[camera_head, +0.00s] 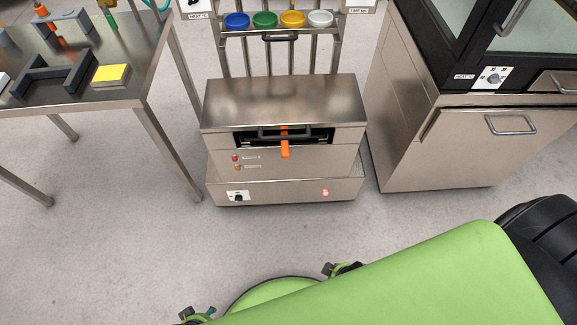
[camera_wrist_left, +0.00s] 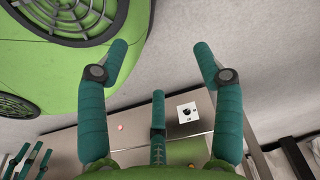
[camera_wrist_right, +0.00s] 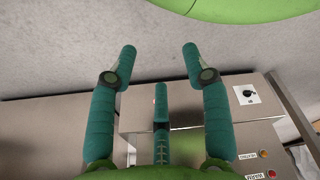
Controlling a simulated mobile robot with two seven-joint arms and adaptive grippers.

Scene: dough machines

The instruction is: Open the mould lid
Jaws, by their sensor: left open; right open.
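The mould machine is a low steel box with a flat steel lid (camera_head: 282,98) on top, in the middle of the head view. The lid lies level. A dark bar handle (camera_head: 284,133) sits at its front edge, in front of a dark opening. An orange lever (camera_head: 285,150) sticks out in front, below the handle. My left gripper (camera_wrist_left: 161,60) is open and empty in the left wrist view, with the machine's lower front beyond it. My right gripper (camera_wrist_right: 161,62) is open and empty in its wrist view, also near the machine's front. Neither touches the lid.
A steel table (camera_head: 130,88) with a black frame and yellow block (camera_head: 111,74) stands left. A steel cabinet (camera_head: 455,150) with an oven above it stands close on the right. A rack with coloured bowls (camera_head: 265,19) stands behind. The floor (camera_head: 120,250) in front is clear.

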